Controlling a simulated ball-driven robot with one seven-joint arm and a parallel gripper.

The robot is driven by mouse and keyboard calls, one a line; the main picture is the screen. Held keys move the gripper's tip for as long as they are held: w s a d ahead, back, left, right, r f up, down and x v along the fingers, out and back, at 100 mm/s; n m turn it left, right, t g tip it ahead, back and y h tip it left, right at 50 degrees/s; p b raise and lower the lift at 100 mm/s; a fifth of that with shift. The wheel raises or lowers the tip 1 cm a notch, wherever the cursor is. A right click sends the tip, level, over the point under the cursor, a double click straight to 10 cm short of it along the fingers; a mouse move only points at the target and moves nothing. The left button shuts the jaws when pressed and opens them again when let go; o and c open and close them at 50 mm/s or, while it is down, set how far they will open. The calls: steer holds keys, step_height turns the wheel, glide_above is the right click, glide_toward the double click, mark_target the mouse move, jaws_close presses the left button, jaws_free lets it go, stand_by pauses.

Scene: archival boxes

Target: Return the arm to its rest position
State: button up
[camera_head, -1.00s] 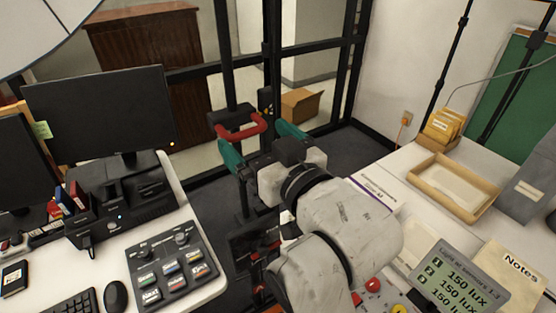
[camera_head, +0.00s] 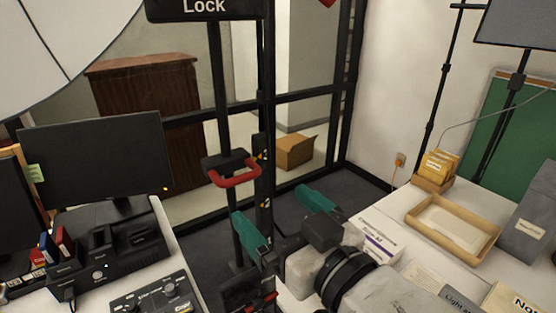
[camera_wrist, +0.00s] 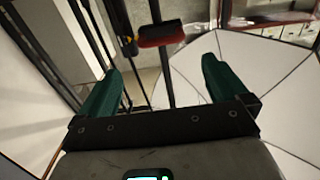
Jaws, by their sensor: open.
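My gripper (camera_head: 284,218) shows in the lower middle of the head view, with its two green fingers spread wide apart and nothing between them. It hangs in the air between the left desk and the right table, in front of the black frame. In the wrist view my gripper (camera_wrist: 158,90) is also open and empty. The grey-white arm reaches up from the bottom edge; its lower part is out of the picture.
A red handle (camera_head: 236,177) on a black post stands just behind the fingers. A monitor (camera_head: 97,156) is on the left desk. A wooden tray (camera_head: 412,216) and a grey box (camera_head: 527,225) are on the right table. A cardboard box (camera_head: 295,152) lies beyond the frame.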

steer(key=s+d+f+m+g+h, duration=0.2)
steer(key=s+d+f+g+h, duration=0.15)
steer(key=d+f, duration=0.6)
steer(key=s+d+f+m+g+h, duration=0.2)
steer(key=d+f+h, duration=0.25)
steer(key=f, duration=1.05)
steer(key=s+d+f+m+g+h, duration=0.1)
steer(key=s+d+f+g, duration=0.3)
steer(key=s, duration=0.6)
steer(key=s+d+f+m+g+h, duration=0.1)
steer(key=s+d+f+g, duration=0.3)
steer(key=s+d+f, duration=0.5)
step_height(320, 180, down, 2)
steer(key=shift+s+f+m, duration=0.2)
steer(key=shift+s+m, duration=0.5)
steer(key=shift+s, duration=0.1)
steer(key=shift+a+g, duration=0.1)
steer(key=shift+g, duration=0.15)
steer(key=shift+c, duration=0.4)
